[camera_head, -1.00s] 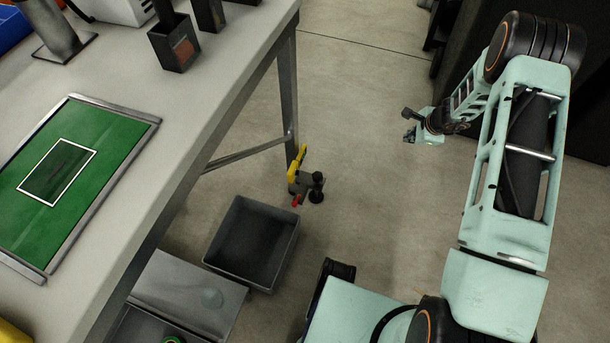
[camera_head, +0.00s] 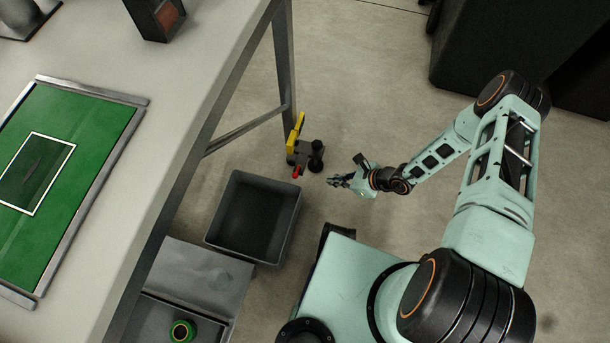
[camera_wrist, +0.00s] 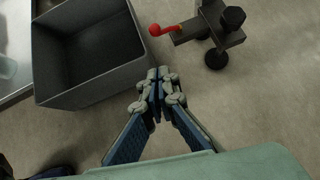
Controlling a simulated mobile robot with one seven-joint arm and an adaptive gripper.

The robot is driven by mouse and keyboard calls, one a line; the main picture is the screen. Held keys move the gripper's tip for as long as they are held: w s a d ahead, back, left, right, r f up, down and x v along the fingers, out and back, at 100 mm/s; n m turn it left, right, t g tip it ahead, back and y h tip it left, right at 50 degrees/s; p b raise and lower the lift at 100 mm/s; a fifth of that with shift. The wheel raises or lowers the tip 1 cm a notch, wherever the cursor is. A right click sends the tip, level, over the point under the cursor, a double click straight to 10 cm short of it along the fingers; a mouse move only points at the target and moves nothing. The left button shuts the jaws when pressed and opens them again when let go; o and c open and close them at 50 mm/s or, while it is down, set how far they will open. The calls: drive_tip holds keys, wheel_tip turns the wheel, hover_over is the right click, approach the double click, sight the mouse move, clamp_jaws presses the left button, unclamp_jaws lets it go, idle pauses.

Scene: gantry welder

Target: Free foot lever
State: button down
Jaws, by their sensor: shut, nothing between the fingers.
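The foot lever unit stands on the floor beside the table leg. It has a yellow lever (camera_head: 296,134), a dark block (camera_head: 304,155), a black knob (camera_head: 316,150) and a small red-tipped lever (camera_head: 297,172).
An open grey bin (camera_head: 255,215) stands on the floor left of my gripper, close to the unit. The table leg (camera_head: 284,70) and its slanted brace (camera_head: 240,132) stand behind and left. A grey tray (camera_head: 205,275) lies nearer.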

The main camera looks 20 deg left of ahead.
drive_tip(key=b, duration=0.4)
approach(297, 171)
wheel_tip(297, 171, down, 4)
drive_tip(key=s+d, duration=0.2)
drive_tip(key=s, duration=0.1)
drive_tip(key=shift+w+a+b, duration=0.2)
drive_tip(key=shift+a+b, duration=0.05)
drive_tip(key=shift+a, duration=0.9)
drive_tip(key=shift+w+a+b, duration=0.15)
drive_tip(key=shift+a+b, duration=0.1)
drive_tip(key=shift+a, duration=0.85)
